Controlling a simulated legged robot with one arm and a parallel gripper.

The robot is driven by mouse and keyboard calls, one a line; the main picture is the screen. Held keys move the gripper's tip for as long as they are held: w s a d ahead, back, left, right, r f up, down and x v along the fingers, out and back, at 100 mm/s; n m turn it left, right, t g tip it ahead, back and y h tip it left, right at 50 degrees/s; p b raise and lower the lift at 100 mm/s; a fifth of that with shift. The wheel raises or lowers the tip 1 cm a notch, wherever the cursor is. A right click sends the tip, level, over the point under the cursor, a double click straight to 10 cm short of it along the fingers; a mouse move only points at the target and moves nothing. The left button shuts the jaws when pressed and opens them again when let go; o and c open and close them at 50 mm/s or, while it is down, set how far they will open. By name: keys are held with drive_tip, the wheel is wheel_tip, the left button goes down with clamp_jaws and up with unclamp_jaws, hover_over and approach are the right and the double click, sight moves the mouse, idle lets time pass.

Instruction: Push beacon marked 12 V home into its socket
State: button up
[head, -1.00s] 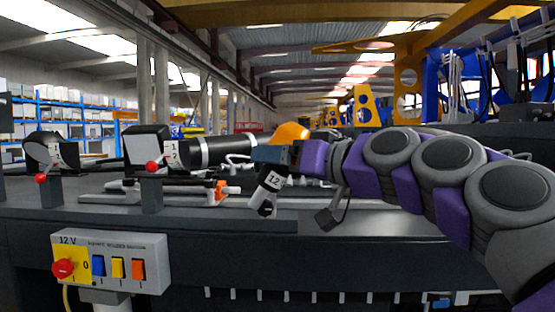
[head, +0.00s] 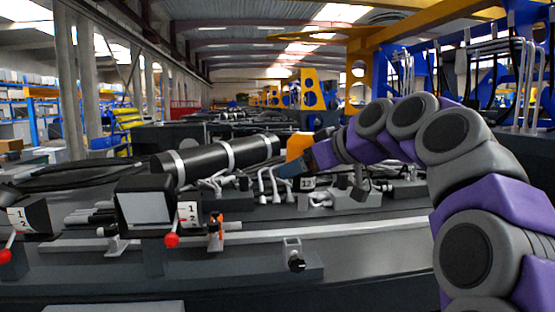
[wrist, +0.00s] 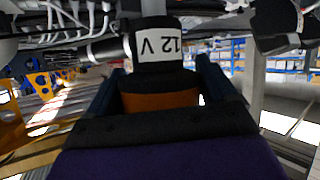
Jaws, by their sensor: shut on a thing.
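The beacon has an orange lens (head: 299,146) and a dark base with a white label. In the wrist view the label (wrist: 158,45) reads "12 V" upside down. My gripper (head: 292,168) is shut on the beacon; in the wrist view its two dark fingers (wrist: 160,88) stand either side of the orange part. The beacon is held above the chassis deck, with its label end pointing down. A small grey bracket with a black knob (head: 293,252) stands on the front rail, below the beacon in the picture. I cannot clearly make out the socket.
Two lever units with red knobs (head: 172,240) and "1 2" plates stand front left. An orange clip (head: 215,233) is beside them. A black cylinder (head: 215,158) and pale hoses lie behind. Grey fittings (head: 395,190) sit right of the beacon.

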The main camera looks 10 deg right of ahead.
sight(306, 188)
drive_tip(key=a, duration=0.3)
drive_tip(key=shift+a, duration=0.15)
drive_tip(key=shift+s+d+f+b, duration=0.1)
drive_tip(key=shift+d+f+b, duration=0.3)
drive_tip(key=shift+d+b, duration=0.3)
drive_tip(key=shift+d+f+b, duration=0.35)
drive_tip(key=shift+f+b, duration=0.25)
drive_tip(key=shift+f, duration=0.05)
drive_tip(key=shift+a+f+b, duration=0.15)
drive_tip(key=shift+f+b, duration=1.4)
drive_tip(key=shift+f, duration=0.15)
drive_tip(key=shift+s+a, duration=0.1)
drive_tip(key=shift+a, duration=0.6)
